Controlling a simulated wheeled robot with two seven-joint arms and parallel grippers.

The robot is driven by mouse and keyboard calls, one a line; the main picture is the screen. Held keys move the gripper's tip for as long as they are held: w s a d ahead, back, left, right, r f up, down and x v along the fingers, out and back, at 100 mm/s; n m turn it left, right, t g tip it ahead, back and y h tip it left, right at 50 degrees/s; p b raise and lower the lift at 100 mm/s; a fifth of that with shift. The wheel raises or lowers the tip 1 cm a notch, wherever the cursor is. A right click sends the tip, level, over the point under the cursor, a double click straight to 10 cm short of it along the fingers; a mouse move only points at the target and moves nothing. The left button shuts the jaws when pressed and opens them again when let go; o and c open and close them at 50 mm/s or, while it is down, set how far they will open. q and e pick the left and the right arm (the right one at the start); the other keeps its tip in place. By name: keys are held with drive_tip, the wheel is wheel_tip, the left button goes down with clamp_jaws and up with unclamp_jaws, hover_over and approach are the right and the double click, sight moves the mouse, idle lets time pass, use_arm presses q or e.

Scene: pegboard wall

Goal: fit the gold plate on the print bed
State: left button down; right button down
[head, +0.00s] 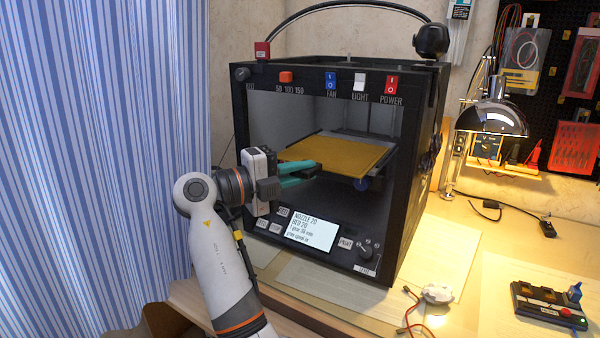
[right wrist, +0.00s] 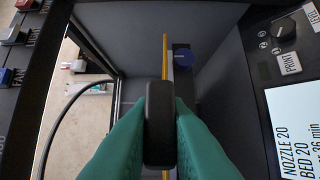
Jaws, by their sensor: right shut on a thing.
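The gold plate (head: 340,154) is inside the open front of the printer, lying roughly level. My right gripper (head: 314,167) reaches in from the left of the opening, its green fingers shut on a black grip at the plate's front edge. The right wrist view shows this black grip (right wrist: 160,125) between the fingers, with the gold plate (right wrist: 165,55) edge-on beyond it. A grey strip of the print bed (head: 378,138) shows behind the plate; the plate hides most of the bed. I cannot tell whether plate and bed touch. My left gripper is out of view.
The black printer frame (head: 405,180) surrounds the opening. A control panel with a screen (head: 312,232) is below it, and a blue knob (head: 361,184) is under the bed. A striped curtain (head: 90,150) hangs at the left, and a lamp (head: 492,118) stands at the right.

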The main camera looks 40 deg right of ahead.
idle(0.3)
drive_tip(key=c, duration=1.4)
unclamp_jaws()
drive_tip(key=shift+o, duration=0.4)
drive_tip(key=o, duration=1.3)
